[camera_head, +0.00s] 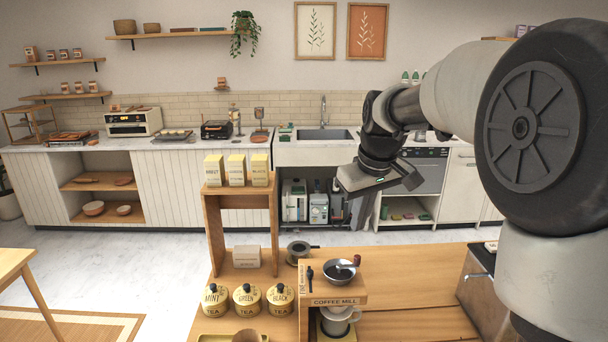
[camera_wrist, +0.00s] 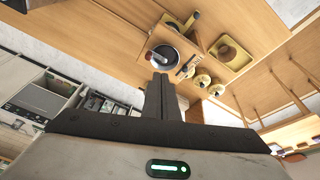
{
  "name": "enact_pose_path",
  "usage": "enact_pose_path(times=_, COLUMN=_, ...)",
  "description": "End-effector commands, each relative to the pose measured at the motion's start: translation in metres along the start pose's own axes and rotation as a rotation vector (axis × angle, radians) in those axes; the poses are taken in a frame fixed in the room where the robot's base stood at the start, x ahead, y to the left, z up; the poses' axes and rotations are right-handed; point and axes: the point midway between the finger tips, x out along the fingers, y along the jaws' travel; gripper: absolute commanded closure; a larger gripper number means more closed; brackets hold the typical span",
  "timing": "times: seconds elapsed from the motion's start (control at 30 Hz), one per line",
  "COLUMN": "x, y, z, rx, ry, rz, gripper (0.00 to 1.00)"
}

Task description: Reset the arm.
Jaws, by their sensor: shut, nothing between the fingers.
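My gripper (camera_head: 361,222) hangs in the air above the far edge of the wooden cart, right of the shelf with the boxes. Its fingers are together with nothing between them; they also show in the wrist view (camera_wrist: 160,82). My arm reaches in from the right side of the head view and bends down at the wrist.
Yellow tea tins (camera_head: 248,300) stand left of the mill, below a small shelf (camera_head: 215,236) with several boxes. A cup (camera_head: 337,321) sits under the mill. The cart top (camera_head: 425,285) is mostly clear at right. A kitchen counter with a sink (camera_head: 326,134) lies behind.

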Motion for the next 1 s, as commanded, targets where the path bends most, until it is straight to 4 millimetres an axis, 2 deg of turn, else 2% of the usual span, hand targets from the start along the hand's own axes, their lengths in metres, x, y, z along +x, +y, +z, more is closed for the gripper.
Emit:
enact_pose_path(times=0.03, x=-0.018, y=-0.01, z=0.015, rx=0.018, ry=0.009, rz=0.021, gripper=1.0)
enact_pose_path(times=0.1, x=-0.036, y=-0.021, z=0.037, rx=0.055, ry=0.018, rz=0.043, gripper=1.0)
enact_pose_path(times=0.3, x=-0.075, y=-0.051, z=0.105, rx=0.168, ry=0.059, rz=0.091, gripper=1.0)
enact_pose_path(times=0.43, x=-0.087, y=-0.07, z=0.153, rx=0.245, ry=0.094, rz=0.106, gripper=1.0)
enact_pose_path(times=0.6, x=-0.088, y=-0.091, z=0.207, rx=0.334, ry=0.137, rz=0.105, gripper=1.0)
enact_pose_path(times=0.7, x=-0.085, y=-0.099, z=0.228, rx=0.37, ry=0.155, rz=0.1, gripper=1.0)
enact_pose_path(times=0.8, x=-0.082, y=-0.103, z=0.239, rx=0.391, ry=0.164, rz=0.095, gripper=1.0)
enact_pose_path(times=1.0, x=-0.08, y=-0.105, z=0.244, rx=0.401, ry=0.166, rz=0.093, gripper=1.0)
